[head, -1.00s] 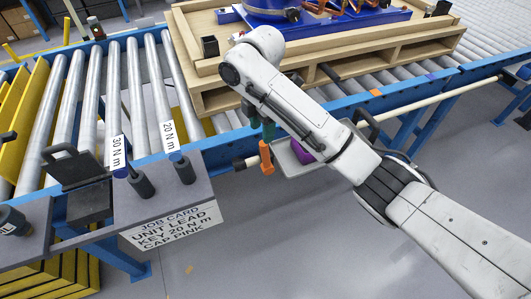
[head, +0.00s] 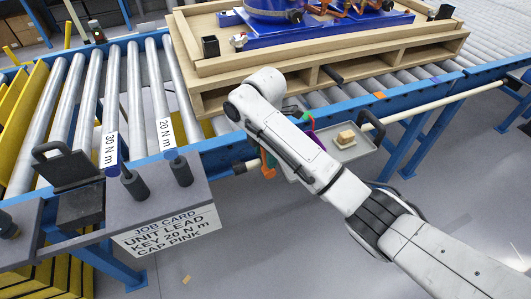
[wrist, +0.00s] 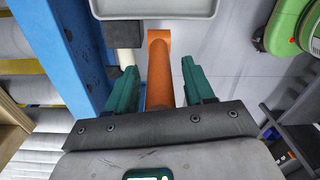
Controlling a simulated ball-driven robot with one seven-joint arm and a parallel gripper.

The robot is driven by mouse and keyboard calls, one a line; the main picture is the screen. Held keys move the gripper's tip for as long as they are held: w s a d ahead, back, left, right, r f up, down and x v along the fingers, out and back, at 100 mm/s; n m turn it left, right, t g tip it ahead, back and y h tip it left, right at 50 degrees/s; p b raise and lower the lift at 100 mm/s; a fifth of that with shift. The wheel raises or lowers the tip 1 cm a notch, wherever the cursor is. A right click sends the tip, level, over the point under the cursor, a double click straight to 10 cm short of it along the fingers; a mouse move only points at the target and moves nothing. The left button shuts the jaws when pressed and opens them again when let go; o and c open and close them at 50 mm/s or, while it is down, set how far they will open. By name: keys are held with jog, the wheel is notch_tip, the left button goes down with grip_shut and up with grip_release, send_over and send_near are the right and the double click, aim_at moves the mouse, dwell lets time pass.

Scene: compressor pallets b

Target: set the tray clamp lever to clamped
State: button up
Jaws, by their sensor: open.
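The orange clamp lever (wrist: 159,72) shows in the wrist view as an upright bar. It lies between the two green fingers of my open gripper (wrist: 160,88), with a visible gap on each side. I cannot tell how deep it sits between them. In the head view the lever (head: 267,164) hangs at the conveyor's front rail, partly hidden by my arm. The grey tray (head: 362,149) is to the right of the lever, with a tan block (head: 346,139) on it. The tray's edge (wrist: 155,10) also shows at the top of the wrist view.
The blue conveyor rail (wrist: 62,55) runs close on the left in the wrist view. A wooden pallet (head: 350,75) stands on the rollers. A shelf with a job card (head: 170,230) and two torque keys (head: 132,183) is at left.

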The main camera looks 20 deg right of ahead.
grip_shut()
dwell(0.5)
